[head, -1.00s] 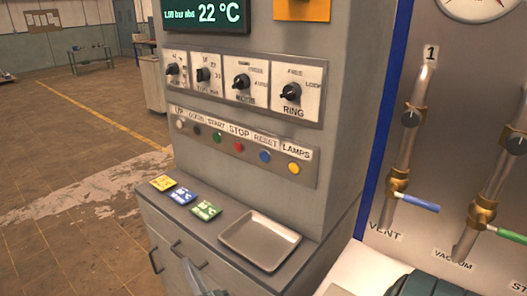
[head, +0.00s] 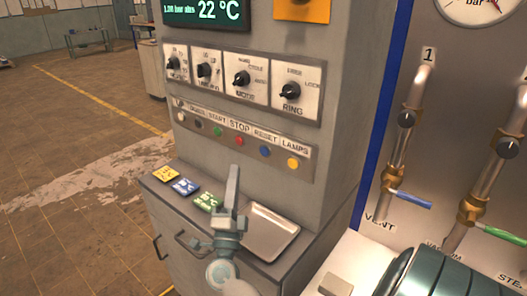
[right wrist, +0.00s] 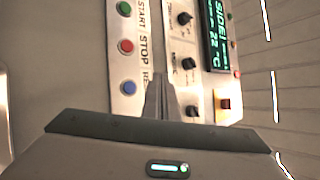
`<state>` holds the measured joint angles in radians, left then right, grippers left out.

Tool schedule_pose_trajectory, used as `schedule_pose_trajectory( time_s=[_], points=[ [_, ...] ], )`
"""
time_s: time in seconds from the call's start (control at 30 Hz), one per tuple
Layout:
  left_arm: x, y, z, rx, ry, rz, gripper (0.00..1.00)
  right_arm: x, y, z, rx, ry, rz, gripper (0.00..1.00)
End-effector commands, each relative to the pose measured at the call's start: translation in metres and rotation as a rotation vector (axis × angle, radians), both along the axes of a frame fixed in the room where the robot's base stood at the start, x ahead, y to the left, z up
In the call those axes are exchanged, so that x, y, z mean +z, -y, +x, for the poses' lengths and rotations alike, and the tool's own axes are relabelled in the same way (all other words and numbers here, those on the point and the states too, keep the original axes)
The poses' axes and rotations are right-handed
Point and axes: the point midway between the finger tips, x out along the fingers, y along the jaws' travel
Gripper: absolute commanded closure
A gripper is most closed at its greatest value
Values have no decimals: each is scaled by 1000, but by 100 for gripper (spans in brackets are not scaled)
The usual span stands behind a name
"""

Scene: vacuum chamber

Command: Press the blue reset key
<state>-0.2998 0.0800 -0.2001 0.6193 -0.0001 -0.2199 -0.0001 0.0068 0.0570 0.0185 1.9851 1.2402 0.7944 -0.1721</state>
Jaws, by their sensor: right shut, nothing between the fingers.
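The blue reset key (head: 265,151) is a round button under the RESET label, in the row on the grey console's sloped strip. It also shows in the right wrist view (right wrist: 128,87), below the red key. My right gripper (head: 235,168) points up at the console, its fingers together and empty. In the head view its tips are below and left of the blue key, under the red key. In the right wrist view its tips (right wrist: 160,78) appear to the right of the blue key, apart from it in the picture. My left gripper is not in view.
The red stop key (head: 239,141) and yellow lamps key (head: 293,163) flank the blue one. The green key (head: 217,132) is further left. Knobs (head: 242,79) sit above.

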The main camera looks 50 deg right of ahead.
Motion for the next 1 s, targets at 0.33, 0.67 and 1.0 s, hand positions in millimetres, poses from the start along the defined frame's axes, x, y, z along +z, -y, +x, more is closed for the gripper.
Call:
schedule_pose_trajectory(
  time_s=[0.33,0.67,1.0],
  points=[
    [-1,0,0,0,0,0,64,0,6,1,0,-2,-4,100],
    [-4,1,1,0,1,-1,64,-1,35,3,0,-2,-4,100],
    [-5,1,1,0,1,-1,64,0,73,7,0,-4,-4,100]
  ],
)
